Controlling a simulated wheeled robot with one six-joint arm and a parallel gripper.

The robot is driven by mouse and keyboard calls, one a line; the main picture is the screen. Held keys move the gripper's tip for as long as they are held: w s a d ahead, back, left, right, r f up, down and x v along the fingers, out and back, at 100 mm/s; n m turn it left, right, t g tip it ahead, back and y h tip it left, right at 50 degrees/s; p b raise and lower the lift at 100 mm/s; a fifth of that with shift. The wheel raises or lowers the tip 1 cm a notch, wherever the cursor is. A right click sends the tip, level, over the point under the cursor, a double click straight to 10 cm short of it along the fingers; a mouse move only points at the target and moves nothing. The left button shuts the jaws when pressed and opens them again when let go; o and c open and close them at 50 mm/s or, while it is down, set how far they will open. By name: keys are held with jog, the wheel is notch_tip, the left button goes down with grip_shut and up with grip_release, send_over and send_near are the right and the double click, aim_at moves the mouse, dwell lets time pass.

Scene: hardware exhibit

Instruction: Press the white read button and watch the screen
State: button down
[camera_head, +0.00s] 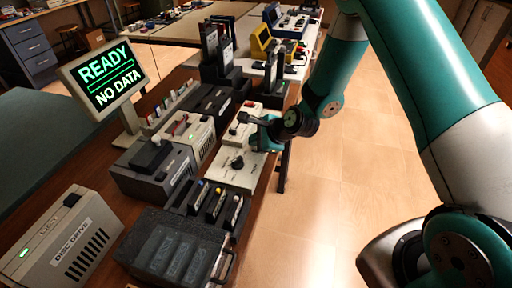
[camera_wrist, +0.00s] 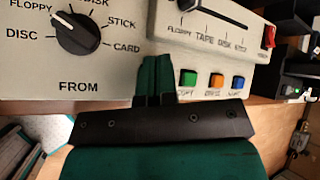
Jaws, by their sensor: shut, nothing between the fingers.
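My gripper (camera_head: 254,132) is over the pale control panel (camera_head: 232,169) at the table's right edge. In the wrist view my gripper (camera_wrist: 156,72) is shut and empty, its green fingers between the "FROM" knob (camera_wrist: 76,34) and a row of buttons. The row has a green button (camera_wrist: 188,78), an orange button (camera_wrist: 216,80) and a blue button (camera_wrist: 238,82). I cannot make out a white read button in either view.
A slider (camera_wrist: 205,14) and a red switch (camera_wrist: 269,37) lie above the buttons. A disc drive (camera_head: 62,241) and a dark case (camera_head: 172,250) stand nearer on the table. Several drives and upright devices crowd behind the panel. The floor at right is clear.

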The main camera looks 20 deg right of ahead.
jog(key=shift+f, duration=0.4)
jog(key=shift+r, duration=0.15)
dwell(0.4)
jog(key=shift+r+p, duration=0.55)
jog(key=shift+r, duration=0.2)
notch_tip(320, 180, up, 5)
jog(key=p, duration=0.4)
dwell(0.6)
